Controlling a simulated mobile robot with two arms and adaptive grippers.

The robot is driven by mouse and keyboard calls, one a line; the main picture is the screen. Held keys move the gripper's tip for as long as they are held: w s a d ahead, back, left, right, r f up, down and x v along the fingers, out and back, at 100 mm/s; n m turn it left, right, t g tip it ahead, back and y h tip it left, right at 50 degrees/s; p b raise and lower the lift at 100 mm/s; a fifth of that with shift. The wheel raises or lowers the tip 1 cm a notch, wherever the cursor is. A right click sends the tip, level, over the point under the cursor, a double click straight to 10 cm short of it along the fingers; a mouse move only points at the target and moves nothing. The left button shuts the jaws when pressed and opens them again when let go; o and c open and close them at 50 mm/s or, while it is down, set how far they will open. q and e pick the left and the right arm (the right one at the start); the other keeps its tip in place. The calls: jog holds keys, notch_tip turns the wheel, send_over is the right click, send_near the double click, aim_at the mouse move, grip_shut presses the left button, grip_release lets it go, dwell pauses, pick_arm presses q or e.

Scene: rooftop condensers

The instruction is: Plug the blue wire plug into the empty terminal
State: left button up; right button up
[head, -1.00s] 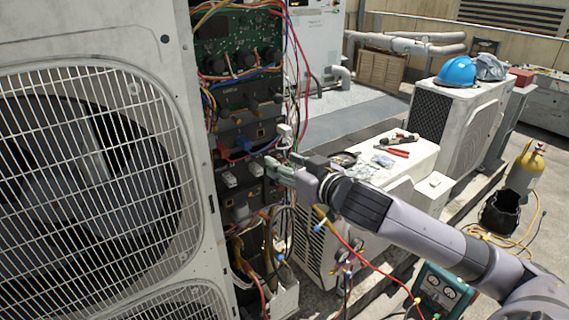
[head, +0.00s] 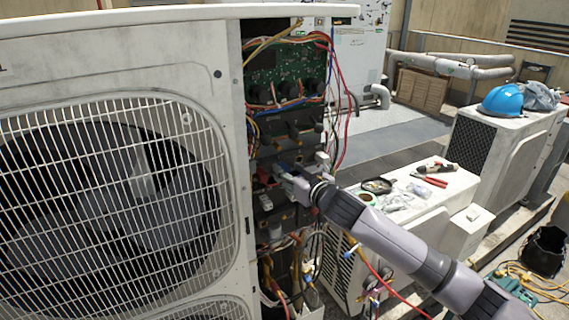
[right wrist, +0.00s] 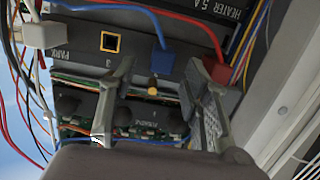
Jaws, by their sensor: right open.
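The blue wire plug (right wrist: 162,62) is in the right wrist view, its blue wire running off to the upper left. It sits against the dark terminal panel (right wrist: 75,43); whether it is seated in a socket I cannot tell. The empty terminal (right wrist: 110,42) is a yellow-framed square opening left of it in that view. My right gripper (right wrist: 161,68) is open, with a finger on each side of the blue plug and gaps between. In the head view my right gripper (head: 286,182) is at the condenser's open electrical bay and partly hides the plugs. My left gripper is out of view.
A red plug (right wrist: 219,70) is close by the right finger, and a white plug (right wrist: 42,35) is at the left. Loose wires hang around the bay. The large fan grille (head: 110,190) stands left of the bay; a white unit (head: 440,198) with tools is behind my arm.

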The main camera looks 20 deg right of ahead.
aim_at(287, 169)
jog(key=shift+w+a+f+p, duration=0.1)
jog(key=shift+w+f+p, duration=0.05)
jog(key=shift+w, duration=0.7)
jog(key=shift+w+a+f+p, duration=0.1)
jog(key=shift+w+p, duration=0.05)
jog(key=shift+w, duration=0.7)
grip_shut()
